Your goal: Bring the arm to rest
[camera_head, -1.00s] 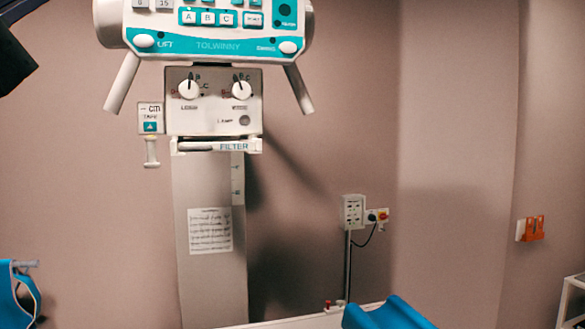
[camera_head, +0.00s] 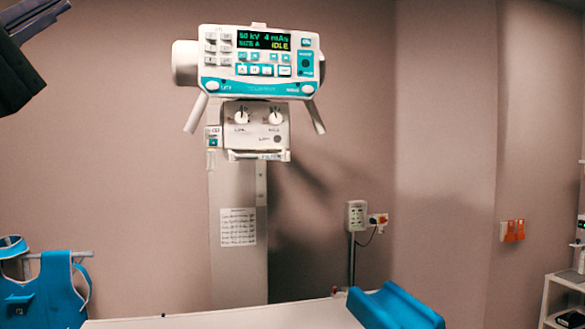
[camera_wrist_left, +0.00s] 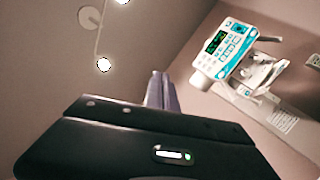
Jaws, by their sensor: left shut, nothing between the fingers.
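My left gripper (camera_wrist_left: 161,88) shows in the left wrist view as grey fingers beyond a black body with a small lit indicator. The fingers look shut, with nothing between them. In the head view part of my left gripper (camera_head: 50,8) shows at the top left corner, raised high, dark with a grey finger reaching up to the frame's edge. It is apart from everything around it. My right gripper is in neither view.
An X-ray unit (camera_head: 262,75) with an IDLE display stands on a column behind a white table (camera_head: 230,318). A blue cradle (camera_head: 393,308) lies on the table. A blue apron (camera_head: 45,295) hangs at left. A white shelf (camera_head: 562,290) stands at right.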

